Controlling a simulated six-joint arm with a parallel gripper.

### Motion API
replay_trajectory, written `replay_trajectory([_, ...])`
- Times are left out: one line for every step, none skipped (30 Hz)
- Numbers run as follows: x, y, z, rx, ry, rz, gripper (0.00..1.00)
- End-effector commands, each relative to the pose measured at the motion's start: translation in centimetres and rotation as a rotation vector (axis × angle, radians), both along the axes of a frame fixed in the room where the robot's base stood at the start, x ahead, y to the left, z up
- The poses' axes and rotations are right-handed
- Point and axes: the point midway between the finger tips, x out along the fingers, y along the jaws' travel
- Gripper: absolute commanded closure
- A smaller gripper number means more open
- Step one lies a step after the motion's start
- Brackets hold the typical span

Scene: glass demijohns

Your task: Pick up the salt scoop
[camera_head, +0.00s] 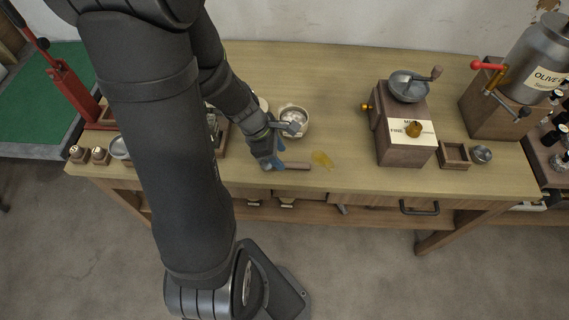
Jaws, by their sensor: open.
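A small pale pot (302,112) with whitish contents stands on the wooden table, left of centre. My gripper (281,146) is low over the table at the pot's near left side, with its jaws open. One grey finger overlaps the pot's near rim in the picture; I cannot tell whether it touches. The blue-tipped part is nearer the front edge, beside a short brown wooden handle (297,166) lying on the table. I cannot make out a salt scoop for certain; part of it may be hidden by my gripper or lie in the pot.
A wooden grinder (404,140) stands farther right, with a small wooden box (454,155) and a metal oil can (536,62) beyond. A red lever press (72,90) is at left. The table's back middle is clear.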

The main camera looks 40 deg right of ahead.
Motion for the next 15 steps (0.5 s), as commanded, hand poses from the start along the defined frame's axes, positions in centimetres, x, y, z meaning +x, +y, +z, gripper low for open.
replay_trajectory([-0.1,0.0,-0.8,0.004,0.003,0.000,0.56])
replay_trajectory([-0.2,-0.1,-1.2,0.004,0.004,0.001,0.56])
replay_trajectory([-0.2,-0.1,-1.6,0.004,0.003,0.000,0.56])
replay_trajectory([-0.3,-0.1,-2.0,0.005,0.004,0.001,0.56])
replay_trajectory([-0.3,-0.2,-2.3,0.003,0.003,0.000,0.56])
replay_trajectory([-0.5,-0.4,-2.7,0.003,0.004,-0.001,0.56])
replay_trajectory([-0.5,-0.5,-3.0,0.003,0.003,0.000,0.56])
replay_trajectory([-0.6,-0.6,-3.2,0.003,0.002,0.000,0.56])
replay_trajectory([-0.7,-0.6,-3.4,0.003,0.001,-0.001,0.56])
replay_trajectory([-0.7,-0.7,-3.6,0.003,0.001,-0.001,0.56])
replay_trajectory([-0.7,-0.7,-3.7,0.003,0.002,0.000,0.56])
replay_trajectory([-0.8,-0.8,-3.8,0.002,0.001,0.000,0.56])
replay_trajectory([-0.8,-0.8,-3.9,0.002,0.000,0.001,0.56])
replay_trajectory([-0.7,-0.8,-3.9,0.002,0.000,0.001,0.56])
replay_trajectory([-0.7,-0.8,-3.9,0.001,0.000,0.001,0.56])
